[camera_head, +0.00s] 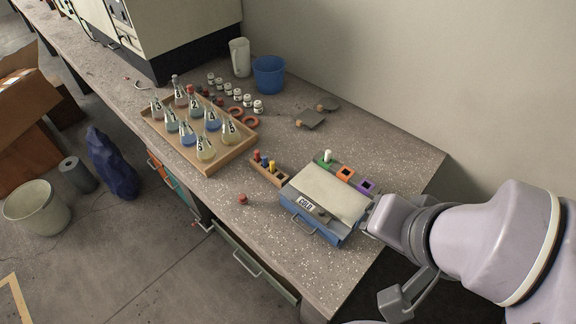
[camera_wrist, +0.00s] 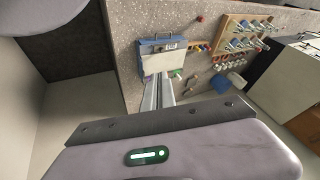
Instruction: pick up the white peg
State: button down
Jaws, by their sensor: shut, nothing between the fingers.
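The white peg (camera_head: 327,155) stands upright in a green block at the back of the bench, behind the blue box. In the wrist view the green block and pale peg (camera_wrist: 178,72) are small, just right of my fingertips. My gripper (camera_wrist: 158,77) is shut and empty, its two fingers together, pointing over the bench near the box. In the head view my wrist is right of the box, and the fingers are mostly hidden there. The peg is apart from my gripper.
A blue box (camera_head: 300,226) with a pale lid stands near the front edge. Orange (camera_head: 345,174) and purple (camera_head: 366,187) blocks sit beside the green block. A wooden rack (camera_head: 258,174) holds coloured pegs. A tray (camera_head: 231,155) of flasks is further left. Grey-headed tools (camera_head: 310,120) lie behind.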

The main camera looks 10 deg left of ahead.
aim_at(329, 152)
jog(key=i+j+z, duration=0.1)
jog(key=j, duration=0.55)
jog(key=i+j+z, duration=0.1)
jog(key=j, duration=0.6)
jog(key=i+j, duration=0.1)
jog(key=j, duration=0.6)
jog(key=i+j+z, duration=0.15)
jog(key=i, duration=0.2)
